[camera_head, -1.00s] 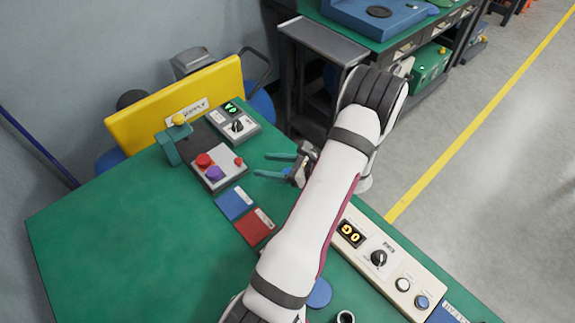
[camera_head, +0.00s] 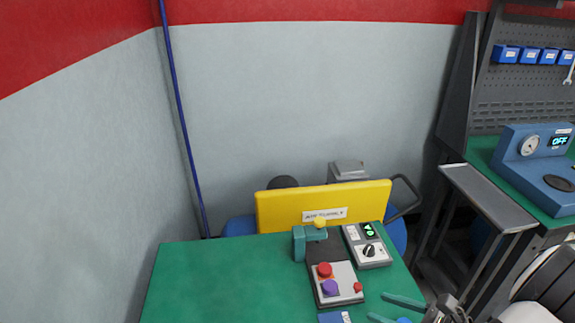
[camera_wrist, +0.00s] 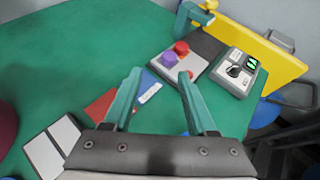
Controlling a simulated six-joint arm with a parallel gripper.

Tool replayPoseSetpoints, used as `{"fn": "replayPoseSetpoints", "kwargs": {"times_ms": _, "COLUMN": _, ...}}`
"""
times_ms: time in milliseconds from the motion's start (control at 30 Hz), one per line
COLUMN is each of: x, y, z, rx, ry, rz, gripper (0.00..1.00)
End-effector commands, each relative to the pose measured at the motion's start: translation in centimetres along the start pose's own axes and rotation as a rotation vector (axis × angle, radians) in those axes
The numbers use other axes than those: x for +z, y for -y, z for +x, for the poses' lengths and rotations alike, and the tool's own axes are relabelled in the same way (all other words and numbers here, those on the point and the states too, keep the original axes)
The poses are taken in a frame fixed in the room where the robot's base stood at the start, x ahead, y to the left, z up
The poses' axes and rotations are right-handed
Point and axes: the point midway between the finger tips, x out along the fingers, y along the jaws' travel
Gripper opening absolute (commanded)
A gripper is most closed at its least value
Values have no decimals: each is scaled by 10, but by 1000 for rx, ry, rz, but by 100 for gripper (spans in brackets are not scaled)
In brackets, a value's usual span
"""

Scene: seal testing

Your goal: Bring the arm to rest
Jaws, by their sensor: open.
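My gripper (camera_head: 405,309) is at the lower right edge of the head view, with its two teal fingers apart and nothing between them. In the wrist view my gripper (camera_wrist: 158,100) is open over the green table (camera_wrist: 70,60), with its fingers pointing toward a grey box with red and purple knobs. A white part of my arm (camera_head: 545,290) shows at the lower right corner of the head view.
The knob box (camera_head: 336,285) stands near a teal clamp-like fixture (camera_head: 299,245) and a small dial unit (camera_head: 367,246). A yellow panel (camera_head: 285,210) stands behind them. Blue (camera_wrist: 150,88) and red (camera_wrist: 100,106) plates lie on the table. The table's left side is clear.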

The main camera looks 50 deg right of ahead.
Motion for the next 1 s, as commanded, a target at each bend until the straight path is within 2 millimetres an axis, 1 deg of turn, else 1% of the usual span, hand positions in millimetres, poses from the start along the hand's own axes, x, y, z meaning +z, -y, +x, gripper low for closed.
{"fn": "replayPoseSetpoints", "kwargs": {"times_ms": 33, "x": 34, "y": -21, "z": 29, "rx": 143, "ry": -31, "rz": -115, "gripper": 57}}
{"fn": "replayPoseSetpoints", "kwargs": {"times_ms": 67, "x": 55, "y": -40, "z": 46, "rx": 244, "ry": -54, "rz": -197, "gripper": 57}}
{"fn": "replayPoseSetpoints", "kwargs": {"times_ms": 100, "x": 81, "y": -69, "z": 66, "rx": 380, "ry": -82, "rz": -314, "gripper": 57}}
{"fn": "replayPoseSetpoints", "kwargs": {"times_ms": 167, "x": 114, "y": -122, "z": 87, "rx": 586, "ry": -122, "rz": -503, "gripper": 57}}
{"fn": "replayPoseSetpoints", "kwargs": {"times_ms": 200, "x": 131, "y": -160, "z": 95, "rx": 722, "ry": -147, "rz": -642, "gripper": 57}}
{"fn": "replayPoseSetpoints", "kwargs": {"times_ms": 267, "x": 149, "y": -216, "z": 96, "rx": 911, "ry": -173, "rz": -859, "gripper": 57}}
{"fn": "replayPoseSetpoints", "kwargs": {"times_ms": 300, "x": 156, "y": -250, "z": 90, "rx": 1027, "ry": -186, "rz": -1008, "gripper": 57}}
{"fn": "replayPoseSetpoints", "kwargs": {"times_ms": 367, "x": 160, "y": -295, "z": 75, "rx": 1183, "ry": -193, "rz": -1246, "gripper": 57}}
{"fn": "replayPoseSetpoints", "kwargs": {"times_ms": 400, "x": 158, "y": -319, "z": 62, "rx": 1274, "ry": -189, "rz": -1404, "gripper": 57}}
{"fn": "replayPoseSetpoints", "kwargs": {"times_ms": 433, "x": 157, "y": -334, "z": 52, "rx": 1331, "ry": -181, "rz": -1521, "gripper": 57}}
{"fn": "replayPoseSetpoints", "kwargs": {"times_ms": 500, "x": 150, "y": -358, "z": 29, "rx": 1431, "ry": -151, "rz": -1774, "gripper": 57}}
{"fn": "replayPoseSetpoints", "kwargs": {"times_ms": 533, "x": 147, "y": -364, "z": 21, "rx": 1462, "ry": -134, "rz": -1869, "gripper": 57}}
{"fn": "replayPoseSetpoints", "kwargs": {"times_ms": 600, "x": 141, "y": -373, "z": 6, "rx": 1505, "ry": -94, "rz": -2052, "gripper": 57}}
{"fn": "replayPoseSetpoints", "kwargs": {"times_ms": 700, "x": 136, "y": -377, "z": -4, "rx": 1527, "ry": -50, "rz": -2210, "gripper": 57}}
{"fn": "replayPoseSetpoints", "kwargs": {"times_ms": 800, "x": 134, "y": -377, "z": -7, "rx": 1533, "ry": -35, "rz": -2261, "gripper": 57}}
{"fn": "replayPoseSetpoints", "kwargs": {"times_ms": 1000, "x": 134, "y": -378, "z": -7, "rx": 1533, "ry": -36, "rz": -2259, "gripper": 57}}
